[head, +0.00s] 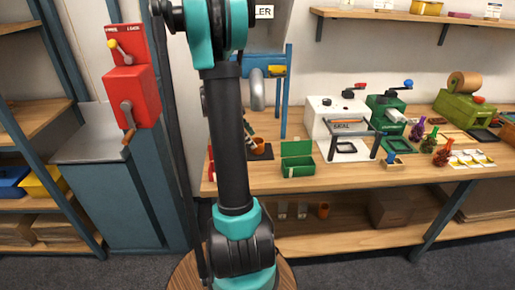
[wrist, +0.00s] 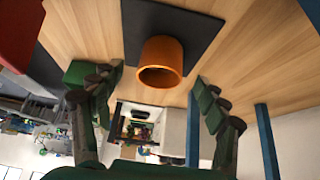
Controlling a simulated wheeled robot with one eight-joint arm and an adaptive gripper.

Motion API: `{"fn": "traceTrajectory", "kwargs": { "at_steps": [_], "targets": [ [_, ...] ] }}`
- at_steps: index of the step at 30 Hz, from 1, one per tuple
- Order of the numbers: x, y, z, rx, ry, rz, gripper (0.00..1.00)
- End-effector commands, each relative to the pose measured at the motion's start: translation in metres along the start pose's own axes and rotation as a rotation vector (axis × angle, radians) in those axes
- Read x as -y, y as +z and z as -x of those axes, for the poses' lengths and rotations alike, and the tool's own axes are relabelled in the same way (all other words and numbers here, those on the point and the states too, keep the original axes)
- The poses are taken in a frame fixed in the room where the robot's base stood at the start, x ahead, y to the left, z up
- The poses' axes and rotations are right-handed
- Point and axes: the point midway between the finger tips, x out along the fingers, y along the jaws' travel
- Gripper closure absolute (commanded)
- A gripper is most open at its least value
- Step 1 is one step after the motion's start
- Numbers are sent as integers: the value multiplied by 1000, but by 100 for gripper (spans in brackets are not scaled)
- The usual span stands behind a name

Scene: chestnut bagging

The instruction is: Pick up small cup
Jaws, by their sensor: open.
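A small orange cup (wrist: 161,62) stands on a dark square mat (wrist: 190,22) on the wooden bench in the wrist view. Its open mouth faces the camera. My gripper (wrist: 155,85) is open, with one finger on each side of the picture and the cup seen between and beyond the fingertips. No finger visibly touches the cup. In the head view the cup (head: 256,142) shows just right of my arm, which hides most of the gripper.
A green open box (head: 298,160) stands right of the cup. A blue frame post (head: 287,90) rises behind. A sealing machine (head: 350,125) and several small items stand farther right on the bench (head: 260,182). Another orange cup (head: 323,211) is on the shelf below.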

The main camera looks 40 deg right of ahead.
Motion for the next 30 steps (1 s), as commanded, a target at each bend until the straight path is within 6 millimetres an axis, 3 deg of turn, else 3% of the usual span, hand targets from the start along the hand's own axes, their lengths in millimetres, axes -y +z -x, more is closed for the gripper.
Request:
{"fn": "traceTrajectory", "kwargs": {
  "at_steps": [9, 17, 30],
  "targets": [
    [1, -3, -41, 0, 0, -1, 26],
    [1, -3, -44, 0, 0, 0, 26],
    [1, -3, -43, 0, 0, 0, 78]
  ]
}}
